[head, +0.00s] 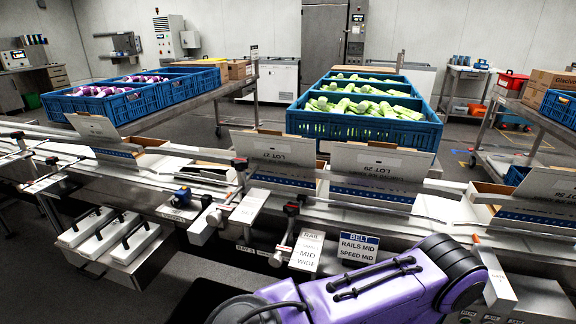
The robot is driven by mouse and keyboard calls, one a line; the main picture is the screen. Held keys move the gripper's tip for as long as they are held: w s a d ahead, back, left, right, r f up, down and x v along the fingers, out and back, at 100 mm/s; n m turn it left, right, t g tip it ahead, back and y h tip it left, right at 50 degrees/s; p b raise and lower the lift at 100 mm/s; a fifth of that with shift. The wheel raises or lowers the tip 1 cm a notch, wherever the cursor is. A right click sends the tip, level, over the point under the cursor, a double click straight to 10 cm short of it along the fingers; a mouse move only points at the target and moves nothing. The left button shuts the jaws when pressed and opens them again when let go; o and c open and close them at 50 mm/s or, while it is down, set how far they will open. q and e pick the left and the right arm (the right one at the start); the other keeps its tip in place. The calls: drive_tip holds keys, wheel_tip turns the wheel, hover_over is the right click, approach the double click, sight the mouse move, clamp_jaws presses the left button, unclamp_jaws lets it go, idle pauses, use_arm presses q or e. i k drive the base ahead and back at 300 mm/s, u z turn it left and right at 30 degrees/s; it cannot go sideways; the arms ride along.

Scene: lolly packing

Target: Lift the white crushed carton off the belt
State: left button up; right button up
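Several open white cartons with raised flaps stand along the belt behind the rails: one at the left (96,127), one left of middle marked LOT 27 (272,150), one right of middle marked LOT 28 (378,163), and one at the right edge (545,188). Each has a blue band low on its side. A purple arm of mine lies across the bottom, in front of the belt, but no fingertips show. Neither gripper is in view.
Metal rails with clamps (240,163) run along the belt (440,207). A BELT sign (358,248) hangs in front. White handled blocks (133,243) sit lower left.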

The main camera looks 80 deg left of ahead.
sight(217, 172)
drive_tip(key=z, duration=0.25)
drive_tip(key=k, duration=1)
drive_tip(key=u, duration=1.25)
